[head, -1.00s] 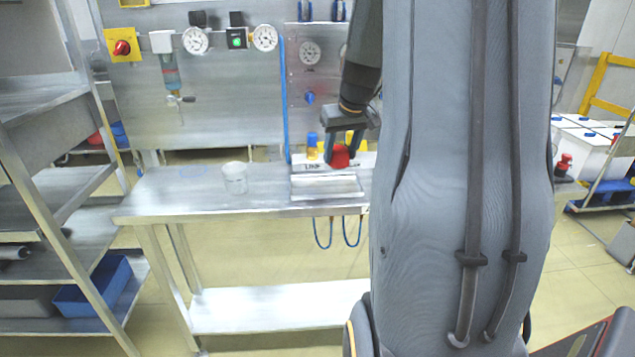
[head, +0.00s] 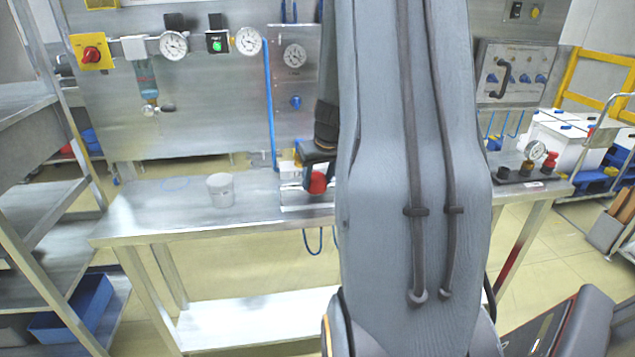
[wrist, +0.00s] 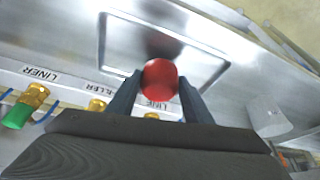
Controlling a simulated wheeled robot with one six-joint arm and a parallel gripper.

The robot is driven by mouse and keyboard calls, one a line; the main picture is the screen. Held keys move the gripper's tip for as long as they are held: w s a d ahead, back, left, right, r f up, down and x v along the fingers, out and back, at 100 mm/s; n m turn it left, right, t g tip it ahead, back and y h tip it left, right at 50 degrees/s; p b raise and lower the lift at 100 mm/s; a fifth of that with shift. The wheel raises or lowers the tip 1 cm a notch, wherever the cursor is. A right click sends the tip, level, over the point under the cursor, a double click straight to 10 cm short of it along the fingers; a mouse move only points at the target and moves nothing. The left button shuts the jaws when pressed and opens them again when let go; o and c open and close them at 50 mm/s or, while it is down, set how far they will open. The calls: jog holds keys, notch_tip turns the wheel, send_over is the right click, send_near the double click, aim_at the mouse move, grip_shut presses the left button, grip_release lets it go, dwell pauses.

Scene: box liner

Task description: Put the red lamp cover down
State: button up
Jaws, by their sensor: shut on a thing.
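The red lamp cover (wrist: 160,80) is between the two dark fingers of my gripper (wrist: 157,90) in the wrist view. My gripper is shut on it. The cover also shows in the head view (head: 317,183), below my gripper (head: 312,170) and close over the metal bench (head: 150,215). Beyond the cover in the wrist view lies a shallow rectangular tray or recess (wrist: 108,42). I cannot tell whether the cover touches the surface below. My arm hides part of the bench in the head view.
A white cup (head: 220,190) stands on the bench, left of my gripper. A labelled strip (wrist: 40,82) with brass fittings (wrist: 35,95) lies close to my gripper. Gauges (head: 173,45) and a blue hose (head: 269,110) are on the back panel. The bench's left part is mostly clear.

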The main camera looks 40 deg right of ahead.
jog(key=shift+f, duration=0.6)
jog(key=shift+f, duration=0.15)
jog(key=o, duration=1)
jog(key=shift+o, duration=0.2)
jog(key=shift+r, duration=0.4)
jog(key=b+v, duration=0.2)
jog(key=v, duration=1)
jog(key=s+a+f+n+g+y, duration=0.1)
jog(key=a+f, duration=0.2)
jog(key=a, duration=0.6)
jog(key=s+a+f+n+g, duration=0.1)
jog(key=a+f, duration=0.3)
jog(key=a, duration=0.6)
jog(key=s+a+f+n+g, duration=0.1)
jog(key=s+a+f, duration=0.3)
jog(key=s+a, duration=0.5)
jog(key=a, duration=0.2)
jog(key=shift+a+f+n+g, duration=0.2)
jog(key=shift+a+n+g, duration=0.1)
jog(key=shift+a+n, duration=0.1)
